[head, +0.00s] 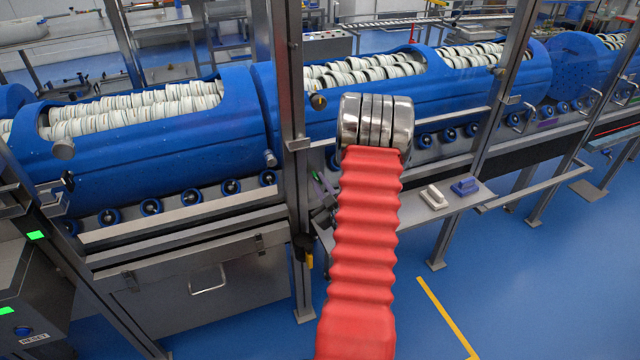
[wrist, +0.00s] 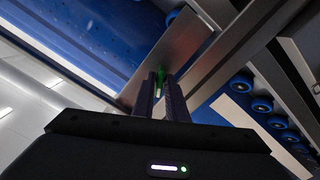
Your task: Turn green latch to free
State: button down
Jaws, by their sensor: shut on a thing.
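In the wrist view, my gripper (wrist: 161,84) reaches up with its two dark fingers close together. A small green latch (wrist: 160,77) shows between the fingertips, and the fingers are shut on it. The latch sits at a flat steel plate (wrist: 178,55) just under a blue drum. Most of the latch is hidden by the fingers, so its turn angle cannot be told.
Long blue drums (head: 150,135) filled with white rings lie on rollers. A steel post (head: 290,130) stands just left of my arm. Blue floor (head: 540,290) is clear at the right.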

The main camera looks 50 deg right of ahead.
jog(key=n, duration=0.6)
jog(key=shift+a+n, duration=0.1)
jog(key=shift+n, duration=0.2)
jog(key=n, duration=0.5)
jog(key=shift+f+n, duration=0.15)
jog(key=shift+n, duration=0.15)
jog(key=shift+a, duration=0.1)
jog(key=c, duration=1.8)
grip_release()
jog(key=shift+o, duration=0.2)
jog(key=v, duration=1.3)
jog(key=shift+s, duration=0.35)
